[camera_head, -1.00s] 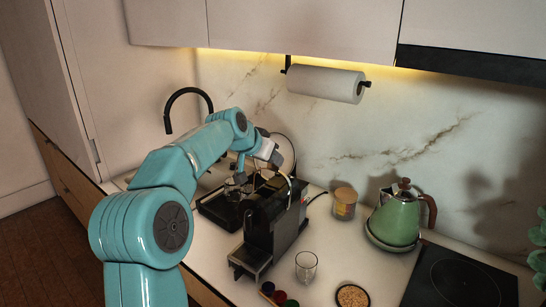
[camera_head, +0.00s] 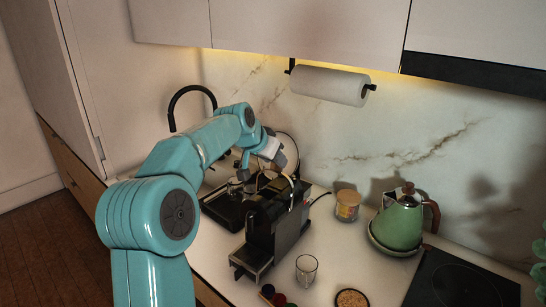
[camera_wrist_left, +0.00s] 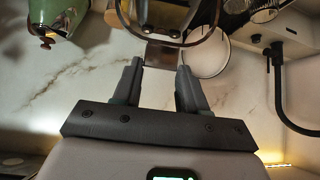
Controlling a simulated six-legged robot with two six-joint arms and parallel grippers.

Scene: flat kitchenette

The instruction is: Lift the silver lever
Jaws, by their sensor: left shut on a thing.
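The black coffee machine (camera_head: 272,232) stands on the counter. My left gripper (camera_head: 276,175) is at the top rear of the machine. In the left wrist view my left gripper (camera_wrist_left: 160,66) has its two dark fingers a short gap apart, shut on the lever. The fingers and the machine's top partly hide the grip in the head view. My right gripper is not in view.
A glass (camera_head: 306,270), a jar (camera_head: 347,205) and a green kettle (camera_head: 399,222) stand right of the machine. A black tray (camera_head: 222,208) with glasses lies left of it. A black tap (camera_head: 190,93) rises behind. A paper roll (camera_head: 330,85) hangs on the wall.

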